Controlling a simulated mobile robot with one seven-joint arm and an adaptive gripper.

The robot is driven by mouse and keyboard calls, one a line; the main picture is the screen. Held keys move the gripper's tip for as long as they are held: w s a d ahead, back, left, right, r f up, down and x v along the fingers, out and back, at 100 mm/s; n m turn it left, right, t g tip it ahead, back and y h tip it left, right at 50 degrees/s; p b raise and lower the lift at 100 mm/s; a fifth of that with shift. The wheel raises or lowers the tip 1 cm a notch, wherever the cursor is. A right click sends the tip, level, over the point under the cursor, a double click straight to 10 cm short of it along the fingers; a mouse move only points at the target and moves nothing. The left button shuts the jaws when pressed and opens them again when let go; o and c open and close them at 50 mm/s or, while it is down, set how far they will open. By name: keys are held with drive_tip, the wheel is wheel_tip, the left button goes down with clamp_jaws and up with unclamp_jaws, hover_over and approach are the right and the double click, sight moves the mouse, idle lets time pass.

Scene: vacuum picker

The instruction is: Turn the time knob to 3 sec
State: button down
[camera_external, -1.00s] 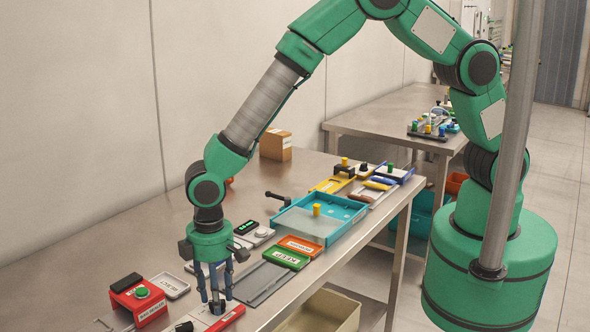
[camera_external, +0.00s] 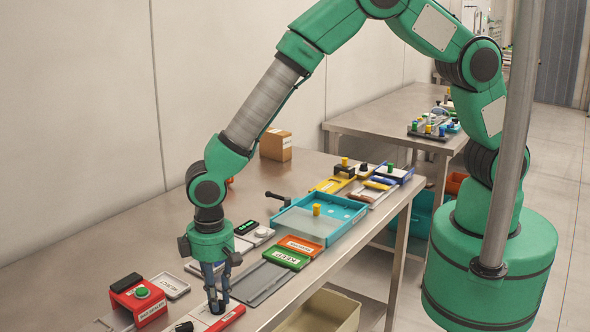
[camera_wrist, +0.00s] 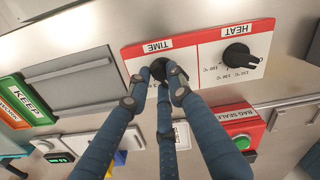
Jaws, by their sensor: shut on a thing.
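The white control panel (camera_wrist: 210,65) with red header labels shows in the wrist view. Its black time knob (camera_wrist: 158,68) sits under the TIME label, and its dial marks are mostly covered by my fingers, so I cannot read its setting. My gripper (camera_wrist: 158,88) has its blue fingers closed around the time knob. In the external view my gripper (camera_external: 216,305) points down at the panel near the table's front edge, and the arm hides the knob there. The black heat knob (camera_wrist: 238,54) on the same panel is apart from my fingers.
A red bag sealer box (camera_external: 140,298) with a green button stands left of my gripper. A grey tray (camera_external: 260,283), green and orange labelled trays, and a blue tray (camera_external: 345,207) lie to the right. A cream bin (camera_external: 320,312) is below the table edge.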

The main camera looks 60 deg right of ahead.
drive_tip(key=m+p, duration=0.1)
drive_tip(key=m, duration=0.6)
drive_tip(key=shift+s, duration=0.15)
drive_tip(key=m, duration=0.3)
drive_tip(key=shift+s+m, duration=0.1)
drive_tip(key=shift+m, duration=0.3)
drive_tip(key=m, duration=0.3)
drive_tip(key=shift+a+m+p, duration=0.1)
drive_tip(key=shift+m+p, duration=0.2)
drive_tip(key=shift+p, duration=0.05)
drive_tip(key=c, duration=1.5)
unclamp_jaws()
drive_tip(key=shift+c, duration=0.2)
drive_tip(key=shift+r, duration=0.1)
wheel_tip(320, 180, up, 12)
